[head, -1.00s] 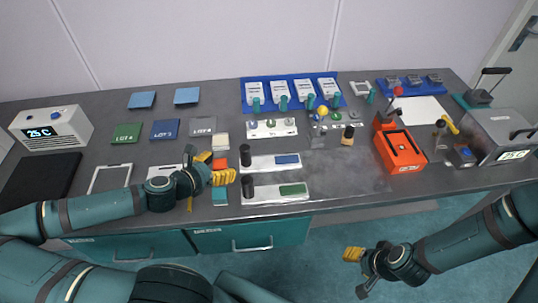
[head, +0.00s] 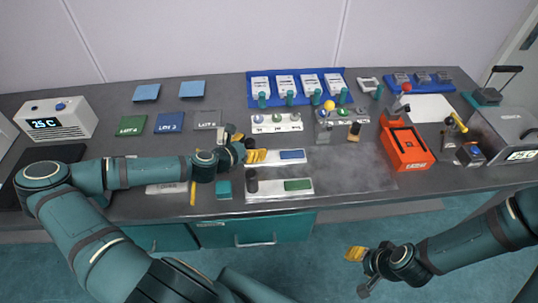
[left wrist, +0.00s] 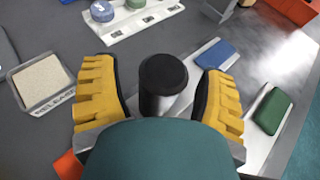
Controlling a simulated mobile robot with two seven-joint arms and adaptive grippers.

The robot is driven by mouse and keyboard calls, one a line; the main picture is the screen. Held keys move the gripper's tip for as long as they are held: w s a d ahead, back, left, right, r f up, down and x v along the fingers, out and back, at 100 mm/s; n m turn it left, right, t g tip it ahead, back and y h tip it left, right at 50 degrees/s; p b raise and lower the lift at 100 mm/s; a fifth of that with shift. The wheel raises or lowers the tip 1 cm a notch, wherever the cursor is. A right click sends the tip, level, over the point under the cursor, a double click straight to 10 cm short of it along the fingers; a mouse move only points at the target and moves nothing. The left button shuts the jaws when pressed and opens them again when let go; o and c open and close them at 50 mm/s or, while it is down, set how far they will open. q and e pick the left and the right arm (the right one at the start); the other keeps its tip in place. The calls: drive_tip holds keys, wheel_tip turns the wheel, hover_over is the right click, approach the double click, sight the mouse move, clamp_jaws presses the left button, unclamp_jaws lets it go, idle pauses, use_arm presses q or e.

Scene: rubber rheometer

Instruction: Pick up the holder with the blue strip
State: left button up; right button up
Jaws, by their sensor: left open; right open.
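The holder with the blue strip (head: 291,155) is a pale flat plate with an upright black handle at its left end. In the left wrist view the black handle (left wrist: 163,76) stands between the yellow fingers of my left gripper (left wrist: 160,98). The fingers are open, with gaps visible at both sides. The blue strip (left wrist: 215,54) lies on the plate beyond the right finger. In the head view my left gripper (head: 247,151) is at the plate's left end. My right gripper (head: 361,268) is open and empty, in front of the bench.
A similar holder with a green strip (head: 298,185) lies just in front. A white rack with round samples (head: 276,122) is behind. An orange device (head: 405,146) stands right. In the left wrist view a tray marked RELEASE (left wrist: 58,103) holds a beige block.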

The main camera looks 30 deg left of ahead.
use_arm(q)
drive_tip(key=shift+w+d+f, duration=0.1)
drive_tip(key=shift+w+f, duration=0.1)
drive_tip(key=shift+w, duration=0.15)
clamp_jaws()
